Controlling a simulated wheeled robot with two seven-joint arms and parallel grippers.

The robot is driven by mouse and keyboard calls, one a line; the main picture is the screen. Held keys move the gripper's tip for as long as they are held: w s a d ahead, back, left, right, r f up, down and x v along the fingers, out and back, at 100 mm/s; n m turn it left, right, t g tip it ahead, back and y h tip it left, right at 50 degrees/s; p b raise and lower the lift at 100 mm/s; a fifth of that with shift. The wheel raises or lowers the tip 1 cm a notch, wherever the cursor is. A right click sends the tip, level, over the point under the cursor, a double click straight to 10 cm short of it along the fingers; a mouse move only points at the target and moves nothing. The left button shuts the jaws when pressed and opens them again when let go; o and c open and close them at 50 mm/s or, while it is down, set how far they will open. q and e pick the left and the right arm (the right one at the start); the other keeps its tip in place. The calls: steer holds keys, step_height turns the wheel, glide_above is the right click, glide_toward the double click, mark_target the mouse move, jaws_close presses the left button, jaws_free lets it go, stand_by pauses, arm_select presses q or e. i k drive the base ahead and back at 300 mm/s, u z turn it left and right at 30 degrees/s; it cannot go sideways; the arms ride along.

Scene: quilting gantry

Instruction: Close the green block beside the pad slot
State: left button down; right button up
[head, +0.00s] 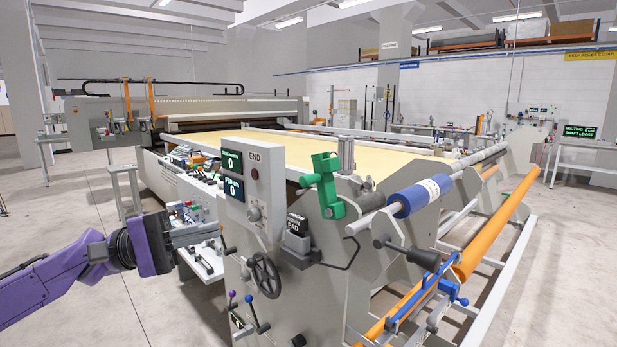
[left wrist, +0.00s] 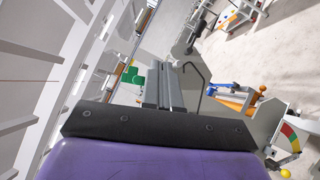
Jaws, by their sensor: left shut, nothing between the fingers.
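The green block (head: 323,185) is mounted on the grey end frame, with an upright part and an arm sticking out to its left. I cannot tell whether it is open or closed. Below and left of it is a black holder (head: 297,228) with a label reading "PAD". My left gripper (head: 219,230) is shut and empty, in front of the control panel, left of the holder and well apart from the green block. In the left wrist view its fingers (left wrist: 178,68) are together, and the green block (left wrist: 134,77) shows beyond them to the left. My right gripper is not in view.
A grey END panel (head: 252,190) and a black handwheel (head: 266,276) stand near my left gripper. A blue roll (head: 420,195) and a dark-gripped handle (head: 405,254) lie right of the green block. An orange roller (head: 500,236) runs along the right. Bare floor (head: 95,300) lies at left.

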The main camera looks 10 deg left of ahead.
mark_target(324, 166)
steer(key=i, duration=0.95)
steer(key=u, duration=0.05)
